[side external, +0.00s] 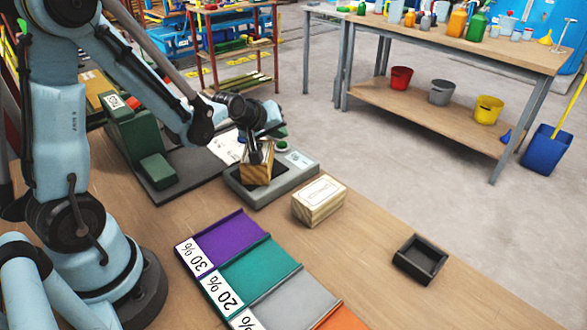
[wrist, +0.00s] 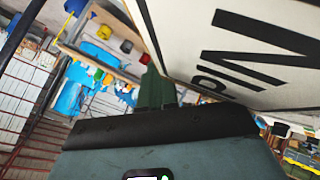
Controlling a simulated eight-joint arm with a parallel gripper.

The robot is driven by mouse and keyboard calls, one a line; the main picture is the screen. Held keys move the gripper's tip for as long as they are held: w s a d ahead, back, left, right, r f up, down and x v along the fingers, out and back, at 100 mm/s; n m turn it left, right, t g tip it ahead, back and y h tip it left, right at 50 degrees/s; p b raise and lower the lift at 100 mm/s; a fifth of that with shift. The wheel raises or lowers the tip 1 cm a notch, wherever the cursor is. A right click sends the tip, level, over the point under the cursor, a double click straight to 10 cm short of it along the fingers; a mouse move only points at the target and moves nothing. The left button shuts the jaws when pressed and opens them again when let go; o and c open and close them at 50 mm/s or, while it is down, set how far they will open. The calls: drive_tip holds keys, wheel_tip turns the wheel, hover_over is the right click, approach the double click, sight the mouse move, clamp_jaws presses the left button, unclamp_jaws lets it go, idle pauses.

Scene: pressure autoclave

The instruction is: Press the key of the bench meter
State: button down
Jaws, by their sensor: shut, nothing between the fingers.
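The bench meter (side external: 249,198) is a low grey unit with a recessed tray, in the middle of the side view. A small green round button (side external: 282,146) shows at its far side, and a pale panel (side external: 299,159) is near it. A wooden block (side external: 262,173) stands in the tray, partly hidden by my gripper. My gripper (side external: 254,157) is shut and empty, pointing down in front of the block's upper part. I cannot tell whether it touches the block. The wrist view does not clearly show the fingertips or the key.
A second wooden block (side external: 320,201) with a label lies right of the meter. Coloured strips (side external: 252,271) with percent labels and a small black tray (side external: 420,260) lie nearer. A green machine (side external: 133,135) stands left. Bare bench lies between the block and black tray.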

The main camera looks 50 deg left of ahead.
drive_tip(key=shift+s+d+f, duration=0.25)
drive_tip(key=shift+s+f, duration=0.1)
drive_tip(key=shift+s, duration=0.2)
drive_tip(key=shift+r, duration=2.45)
drive_tip(key=shift+w, duration=0.1)
drive_tip(key=shift+w+a+n+g, duration=0.15)
drive_tip(key=shift+w+n+g, duration=0.15)
drive_tip(key=shift+w+g, duration=0.25)
wheel_tip(320, 180, up, 3)
drive_tip(key=w+n+g+h, duration=0.1)
drive_tip(key=w+n+g, duration=0.2)
drive_tip(key=g, duration=0.1)
wheel_tip(320, 180, up, 6)
drive_tip(key=n+g+h, duration=0.1)
drive_tip(key=n+g, duration=0.2)
drive_tip(key=g, duration=0.1)
hover_over(280, 144)
drive_tip(key=shift+w, duration=0.25)
wheel_tip(280, 144, down, 14)
